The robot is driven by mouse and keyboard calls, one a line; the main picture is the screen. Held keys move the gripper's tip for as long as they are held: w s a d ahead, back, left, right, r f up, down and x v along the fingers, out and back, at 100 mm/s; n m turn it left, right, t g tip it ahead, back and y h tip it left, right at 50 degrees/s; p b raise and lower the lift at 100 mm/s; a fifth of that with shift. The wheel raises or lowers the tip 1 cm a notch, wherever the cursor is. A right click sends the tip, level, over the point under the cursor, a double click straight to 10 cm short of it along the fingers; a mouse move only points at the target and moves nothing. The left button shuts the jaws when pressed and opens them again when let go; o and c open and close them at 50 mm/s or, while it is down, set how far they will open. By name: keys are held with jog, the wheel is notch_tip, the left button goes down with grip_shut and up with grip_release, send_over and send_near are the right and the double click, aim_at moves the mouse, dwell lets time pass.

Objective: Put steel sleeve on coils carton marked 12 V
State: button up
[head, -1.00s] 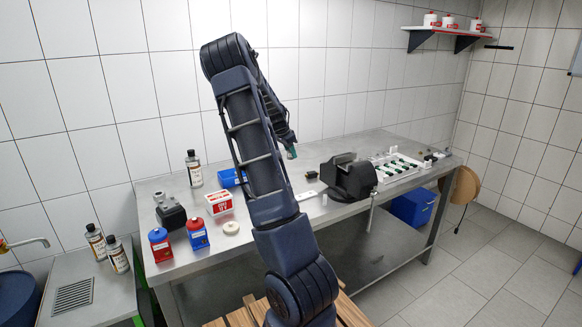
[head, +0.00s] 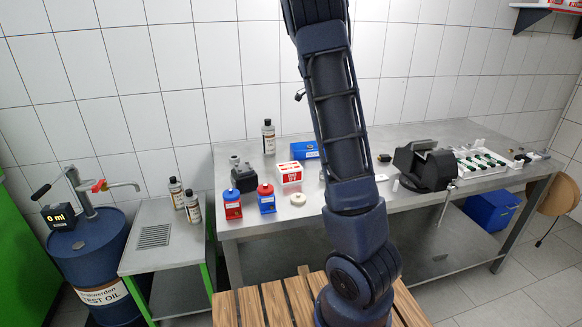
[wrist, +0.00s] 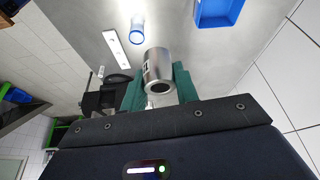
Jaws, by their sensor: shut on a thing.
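My gripper (wrist: 158,84) shows in the wrist view with its two green fingers shut on the steel sleeve (wrist: 157,66). The sleeve is a shiny short cylinder with an open bore facing the camera and a small dark mark on its side. A white and red carton (head: 290,173) stands on the steel bench in the head view, left of my arm. Its print is too small to read, so I cannot tell whether it is marked 12 V. My gripper is out of the head view, beyond its top edge.
A dark vise (head: 425,167) and a white rack (head: 482,161) are to the right.

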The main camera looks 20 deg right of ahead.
notch_tip(320, 180, up, 3)
send_over(293, 165)
jog(key=a, duration=0.2)
jog(key=shift+n, duration=0.4)
jog(key=f, duration=1.9)
jog(key=shift+s+d+f, duration=0.25)
jog(key=shift+s+f, duration=0.05)
jog(key=shift+s, duration=0.05)
jog(key=o, duration=1.1)
jog(key=shift+f, duration=0.15)
